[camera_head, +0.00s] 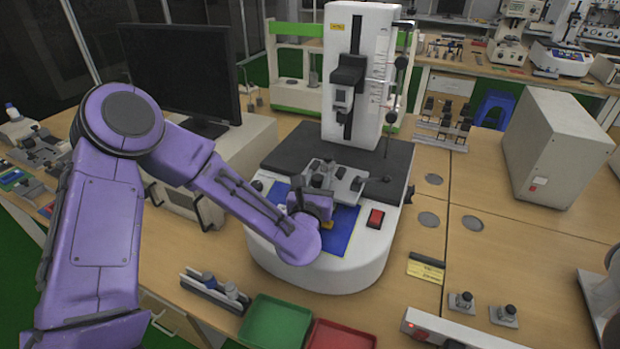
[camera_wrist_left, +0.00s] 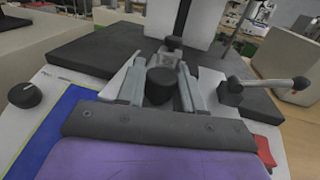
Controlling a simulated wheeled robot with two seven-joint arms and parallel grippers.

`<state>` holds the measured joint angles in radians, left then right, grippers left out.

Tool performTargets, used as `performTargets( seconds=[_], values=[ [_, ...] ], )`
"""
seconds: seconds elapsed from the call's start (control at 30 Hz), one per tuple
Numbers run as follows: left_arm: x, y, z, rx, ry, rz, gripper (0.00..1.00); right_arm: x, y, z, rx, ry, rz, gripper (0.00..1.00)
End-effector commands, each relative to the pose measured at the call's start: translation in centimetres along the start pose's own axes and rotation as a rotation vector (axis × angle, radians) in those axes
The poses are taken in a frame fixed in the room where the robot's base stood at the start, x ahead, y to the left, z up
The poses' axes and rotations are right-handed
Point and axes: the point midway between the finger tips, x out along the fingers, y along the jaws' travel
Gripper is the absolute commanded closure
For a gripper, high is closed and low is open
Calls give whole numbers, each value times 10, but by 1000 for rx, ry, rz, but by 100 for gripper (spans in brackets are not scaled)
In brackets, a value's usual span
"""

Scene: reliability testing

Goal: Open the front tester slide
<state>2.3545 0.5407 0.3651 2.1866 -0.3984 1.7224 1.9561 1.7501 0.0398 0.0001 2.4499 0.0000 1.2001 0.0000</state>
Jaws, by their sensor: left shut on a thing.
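The tester (camera_head: 352,115) is a white machine with a tall column, a black deck and a rounded white base. Its grey slide assembly (camera_head: 350,186) sits at the front of the deck, above a blue panel (camera_head: 342,236). My left gripper (camera_head: 318,190) reaches in from the left over this front part. In the left wrist view, its grey fingers are shut on a black front knob (camera_wrist_left: 160,87). A second black knob (camera_wrist_left: 174,42) stands farther back along the slide. My arm and gripper hide part of the slide in the head view. My right gripper is not in view.
A lever handle (camera_wrist_left: 270,86) stands right of the gripper. A red button (camera_head: 375,218) is on the base. A monitor (camera_head: 180,70) stands behind my left arm. Green (camera_head: 276,325) and red (camera_head: 338,336) trays lie in front.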

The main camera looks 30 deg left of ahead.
Motion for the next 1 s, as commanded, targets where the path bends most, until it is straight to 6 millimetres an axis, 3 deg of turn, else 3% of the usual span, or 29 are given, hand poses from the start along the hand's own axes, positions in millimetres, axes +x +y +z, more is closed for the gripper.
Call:
performTargets(
  seconds=[0.1, 0.13, 0.2, 0.57, 0.87, 0.9, 1.0],
  values=[
    [0, 0, 0, 0, 1, 1, 100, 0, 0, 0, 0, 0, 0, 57],
    [0, 0, 0, 0, 1, 1, 61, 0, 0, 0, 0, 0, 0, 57],
    [0, 1, 0, 0, 1, 1, 43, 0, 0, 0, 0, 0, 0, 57],
    [-9, 2, -2, -1, 0, 2, 43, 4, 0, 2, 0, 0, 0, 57],
    [-81, 1, -4, -2, 1, 0, 43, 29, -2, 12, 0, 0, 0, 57],
    [-87, 1, 7, 6, 3, 0, 43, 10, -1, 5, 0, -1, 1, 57],
    [-97, 1, 6, 8, 4, 2, 43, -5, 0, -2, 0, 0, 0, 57]
  ],
)
